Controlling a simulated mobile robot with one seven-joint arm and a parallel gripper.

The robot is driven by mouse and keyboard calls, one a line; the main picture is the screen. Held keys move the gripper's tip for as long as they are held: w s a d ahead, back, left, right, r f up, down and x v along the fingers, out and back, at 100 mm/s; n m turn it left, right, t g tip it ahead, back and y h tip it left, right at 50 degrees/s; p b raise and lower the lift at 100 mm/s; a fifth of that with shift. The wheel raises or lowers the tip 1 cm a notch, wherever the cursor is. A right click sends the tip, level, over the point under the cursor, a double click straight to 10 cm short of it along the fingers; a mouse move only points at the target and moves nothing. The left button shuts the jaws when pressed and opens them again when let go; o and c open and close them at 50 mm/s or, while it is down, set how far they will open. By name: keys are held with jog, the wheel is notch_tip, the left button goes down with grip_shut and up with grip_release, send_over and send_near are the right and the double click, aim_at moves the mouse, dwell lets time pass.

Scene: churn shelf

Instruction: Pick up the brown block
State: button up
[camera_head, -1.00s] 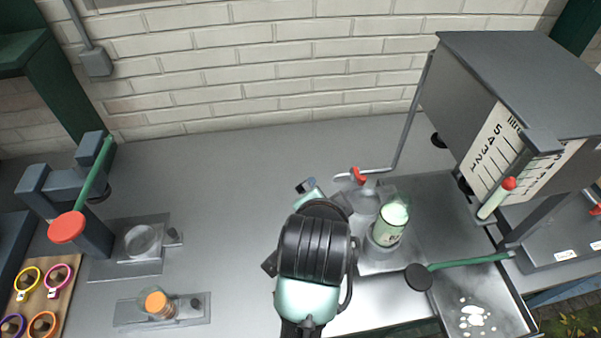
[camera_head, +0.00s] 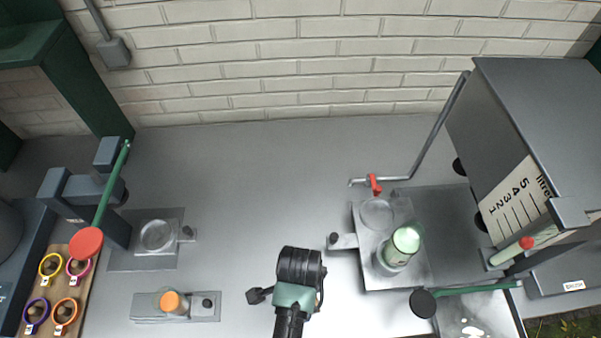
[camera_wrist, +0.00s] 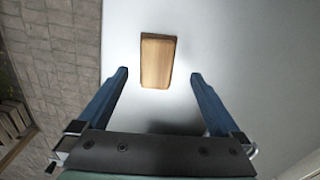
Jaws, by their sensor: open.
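The brown block (camera_wrist: 157,62) shows in the wrist view as a light wooden rectangle on a pale grey surface. It lies ahead of and between the two blue fingers of my gripper (camera_wrist: 158,75). The fingers are open, with nothing between them, and the block looks apart from both. In the head view my arm's end (camera_head: 298,275) is over the front middle of the counter; the fingers and the block are hidden there.
A green-white can (camera_head: 402,246) stands on a metal plate at right, near a red-handled tap (camera_head: 374,184). A lever press (camera_head: 87,241) and an orange-topped jar (camera_head: 172,302) are at left. The middle counter (camera_head: 270,190) is clear. Paving (camera_wrist: 55,50) lies beyond the surface's left edge.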

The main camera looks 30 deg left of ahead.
jog(key=shift+s+d+f+p, duration=0.1)
jog(key=shift+f+p, duration=0.15)
jog(key=shift+f, duration=0.95)
jog(key=shift+s+d+f+p, duration=0.1)
jog(key=shift+f+p, duration=0.1)
jog(key=shift+f, duration=1)
jog(key=c, duration=1.4)
